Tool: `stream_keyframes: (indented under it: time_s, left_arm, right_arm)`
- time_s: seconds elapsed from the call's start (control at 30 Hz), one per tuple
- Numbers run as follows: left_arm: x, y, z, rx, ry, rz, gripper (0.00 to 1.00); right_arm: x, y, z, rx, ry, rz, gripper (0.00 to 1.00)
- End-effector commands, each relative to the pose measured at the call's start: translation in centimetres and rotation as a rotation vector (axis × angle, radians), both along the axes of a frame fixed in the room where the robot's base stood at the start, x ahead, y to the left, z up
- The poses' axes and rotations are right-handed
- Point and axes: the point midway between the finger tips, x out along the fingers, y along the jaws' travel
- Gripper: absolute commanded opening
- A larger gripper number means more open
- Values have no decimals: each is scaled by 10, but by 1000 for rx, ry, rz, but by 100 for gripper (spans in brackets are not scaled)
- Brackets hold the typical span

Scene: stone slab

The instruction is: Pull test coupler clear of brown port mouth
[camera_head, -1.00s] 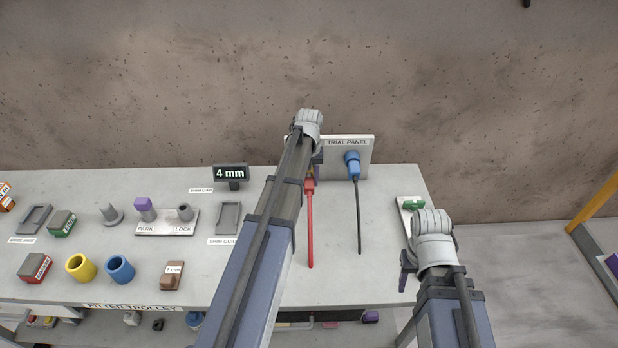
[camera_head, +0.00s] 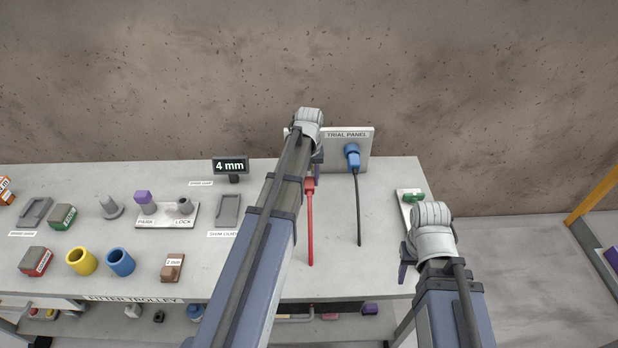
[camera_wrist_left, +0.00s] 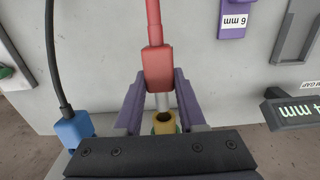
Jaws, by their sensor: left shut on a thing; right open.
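The test coupler (camera_wrist_left: 158,68) is a red plug on a red cable with a grey tip; it also shows in the head view (camera_head: 309,185). My left gripper (camera_wrist_left: 159,90) is shut on it, one purple finger on each side. The brown port (camera_wrist_left: 165,124) is a yellowish-brown ring with a dark mouth. The grey tip is at or just above that mouth; I cannot tell whether a gap separates them. In the head view my left arm hides the port. My right gripper (camera_head: 404,272) is open, in front of the slab's right end.
The trial panel (camera_head: 359,149) stands at the back with a blue plug (camera_head: 352,156) and black cable beside the coupler. A green item (camera_head: 412,196) lies on a pale plate at the right. A 4 mm sign (camera_head: 230,166) and several blocks stand left.

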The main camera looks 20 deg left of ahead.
Motion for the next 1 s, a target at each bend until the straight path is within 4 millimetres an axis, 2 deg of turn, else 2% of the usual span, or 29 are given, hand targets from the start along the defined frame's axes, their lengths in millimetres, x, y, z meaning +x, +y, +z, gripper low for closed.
stream_keyframes:
  time_s: [0.27,0.73,1.0]
  left_arm:
    - [-3,-1,4,0,0,0,0]
    - [-25,-12,30,0,0,-1,0]
    - [-27,-13,30,0,0,-1,0]
  right_arm:
    - [0,0,4,0,0,0,50]
    - [0,0,29,0,0,0,50]
    - [0,0,30,0,0,0,50]
